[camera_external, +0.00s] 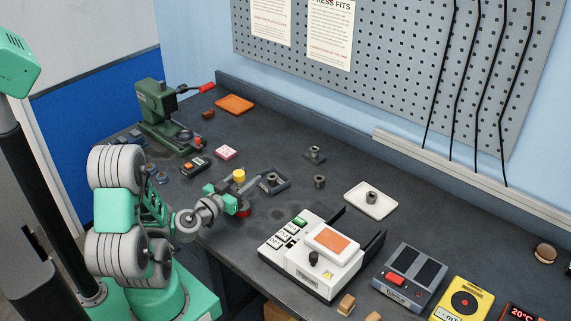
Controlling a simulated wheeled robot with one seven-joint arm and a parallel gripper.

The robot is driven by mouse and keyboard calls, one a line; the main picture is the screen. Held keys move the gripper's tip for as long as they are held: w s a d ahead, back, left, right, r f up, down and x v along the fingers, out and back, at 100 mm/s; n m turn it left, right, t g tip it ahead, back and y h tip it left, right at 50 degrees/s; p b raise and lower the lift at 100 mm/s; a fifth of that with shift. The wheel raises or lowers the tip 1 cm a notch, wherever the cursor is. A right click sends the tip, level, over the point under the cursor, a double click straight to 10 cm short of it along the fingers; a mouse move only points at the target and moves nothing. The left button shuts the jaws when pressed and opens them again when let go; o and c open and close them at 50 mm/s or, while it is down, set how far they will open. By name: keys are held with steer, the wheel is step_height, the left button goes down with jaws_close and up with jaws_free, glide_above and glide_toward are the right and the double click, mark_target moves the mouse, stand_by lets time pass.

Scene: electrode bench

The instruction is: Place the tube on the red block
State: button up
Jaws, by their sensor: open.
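My gripper (241,197) is open, low over the front edge of the dark bench, left of its middle. A red piece (244,212) shows just below the gripper, partly hidden by it; I cannot tell its full shape. A yellow cylinder (239,175) stands just behind the gripper; I cannot tell whether they touch. Short dark grey tube-like pieces stand to the right: one in a dark tray (275,181), one on the bare bench (319,181) and one on a white plate (371,197). I cannot tell which piece is the task's tube.
A green press (160,118) with a red handle stands at the back left, near an orange pad (234,103). A pink block (225,152) lies left of the tray. A white device (315,256) with an orange screen stands at front right. The bench centre is mostly free.

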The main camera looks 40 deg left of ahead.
mark_target(239, 174)
steer(key=shift+s+a+b, duration=0.1)
steer(key=shift+s+b, duration=0.6)
steer(key=shift+s, duration=0.5)
steer(key=r+p, duration=0.1)
steer(key=r, duration=0.1)
steer(key=r+p, duration=0.2)
steer(key=r, duration=0.1)
steer(key=r+p, duration=0.2)
steer(key=shift+s+d+r, duration=0.25)
steer(key=shift+s, duration=0.05)
steer(key=shift+f, duration=0.1)
